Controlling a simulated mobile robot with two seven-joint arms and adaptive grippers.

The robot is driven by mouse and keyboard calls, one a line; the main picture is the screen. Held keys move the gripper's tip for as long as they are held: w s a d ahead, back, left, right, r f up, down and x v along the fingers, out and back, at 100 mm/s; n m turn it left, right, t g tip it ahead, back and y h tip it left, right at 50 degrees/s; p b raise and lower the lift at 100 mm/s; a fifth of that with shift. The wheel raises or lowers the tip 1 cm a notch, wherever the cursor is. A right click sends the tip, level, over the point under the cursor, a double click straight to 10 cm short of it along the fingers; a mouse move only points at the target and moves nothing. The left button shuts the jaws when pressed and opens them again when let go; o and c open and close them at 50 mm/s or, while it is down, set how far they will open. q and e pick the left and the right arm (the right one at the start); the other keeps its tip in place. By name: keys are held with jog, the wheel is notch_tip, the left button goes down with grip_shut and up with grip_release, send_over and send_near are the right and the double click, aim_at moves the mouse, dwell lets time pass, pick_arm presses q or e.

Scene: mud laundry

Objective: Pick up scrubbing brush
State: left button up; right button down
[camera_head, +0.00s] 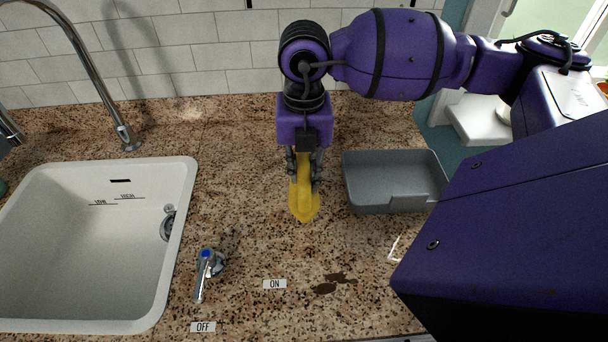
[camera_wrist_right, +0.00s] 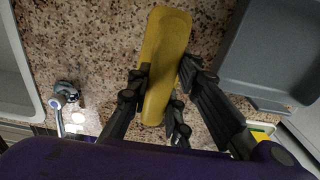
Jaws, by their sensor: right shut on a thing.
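The scrubbing brush (camera_head: 303,200) is yellow and sits between the fingers of my right gripper (camera_head: 304,170), over the granite counter between the sink and the grey tray. The right gripper is shut on it. In the right wrist view the yellow brush (camera_wrist_right: 166,55) points away from the camera, with the dark fingers of my right gripper (camera_wrist_right: 163,95) on both sides of it. I cannot tell whether the brush still touches the counter. Its bristles are hidden. My left gripper is not in view.
A grey tray (camera_head: 400,207) stands right of the gripper. A white sink (camera_head: 190,200) with a tall faucet (camera_head: 90,70) is at the left. A small lever tap (camera_head: 203,272) stands between ON and OFF labels. A dark stain (camera_head: 335,283) marks the front counter. A tiled wall (camera_head: 200,60) closes the back.

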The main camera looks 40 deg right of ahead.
aim_at(302, 179)
jog(key=r, duration=0.1)
jog(key=s+a+r, duration=0.2)
jog(key=r, duration=0.1)
jog(key=shift+s, duration=0.25)
jog(key=s+a+r, duration=0.4)
jog(key=s+a, duration=0.1)
jog(key=s, duration=0.2)
jog(key=shift+s+a, duration=0.2)
jog(key=shift+a, duration=0.1)
jog(key=c, duration=2.3)
grip_release()
grip_shut()
jog(key=shift+w+a, duration=0.1)
